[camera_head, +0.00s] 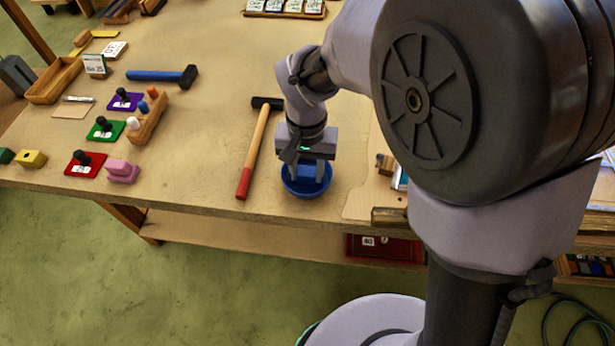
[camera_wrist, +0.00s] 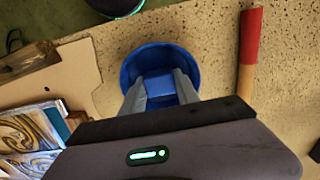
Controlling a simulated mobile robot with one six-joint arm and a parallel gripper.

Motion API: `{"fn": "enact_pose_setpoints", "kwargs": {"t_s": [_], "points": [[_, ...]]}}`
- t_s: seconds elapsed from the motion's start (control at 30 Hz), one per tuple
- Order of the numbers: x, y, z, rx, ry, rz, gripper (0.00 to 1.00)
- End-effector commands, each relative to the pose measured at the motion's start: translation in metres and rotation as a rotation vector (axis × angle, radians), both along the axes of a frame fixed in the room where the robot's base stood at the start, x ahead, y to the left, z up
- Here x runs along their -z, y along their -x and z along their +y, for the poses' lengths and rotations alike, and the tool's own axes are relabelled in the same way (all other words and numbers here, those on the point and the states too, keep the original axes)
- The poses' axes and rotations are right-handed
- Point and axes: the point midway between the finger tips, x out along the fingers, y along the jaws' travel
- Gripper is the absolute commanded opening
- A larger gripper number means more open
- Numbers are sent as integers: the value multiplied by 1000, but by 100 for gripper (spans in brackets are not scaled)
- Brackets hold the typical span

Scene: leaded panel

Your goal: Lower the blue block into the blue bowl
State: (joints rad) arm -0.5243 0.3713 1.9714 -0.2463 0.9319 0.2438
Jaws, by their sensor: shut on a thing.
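The blue bowl (camera_head: 296,188) stands on the workbench near its front edge, below my gripper (camera_head: 306,175). In the wrist view the bowl (camera_wrist: 192,54) surrounds the fingertips of my gripper (camera_wrist: 160,88). The blue block (camera_wrist: 158,86) is between the two grey fingers, which are shut on it. The block appears over or inside the bowl. I cannot tell whether it touches the bowl's bottom. In the head view the block is hard to make out against the bowl.
A hammer with a red-ended wooden handle (camera_head: 244,184) lies just left of the bowl. A tan board (camera_head: 360,203) lies to its right. Coloured mats with knobs, a pink block (camera_head: 122,171) and a blue-handled hammer (camera_head: 152,76) lie farther left. The bench's front edge is close.

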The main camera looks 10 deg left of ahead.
Motion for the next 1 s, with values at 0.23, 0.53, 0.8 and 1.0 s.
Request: {"fn": "enact_pose_setpoints", "kwargs": {"t_s": [0.23, 0.53, 0.8, 1.0], "points": [[2, 0, 0, 0, 0, 0, 0], [2, 0, 0, 0, 0, 0, 63], [-15, 0, 0, 0, -1, -2, 63], [-83, -1, 1, 0, -2, -5, 63]]}}
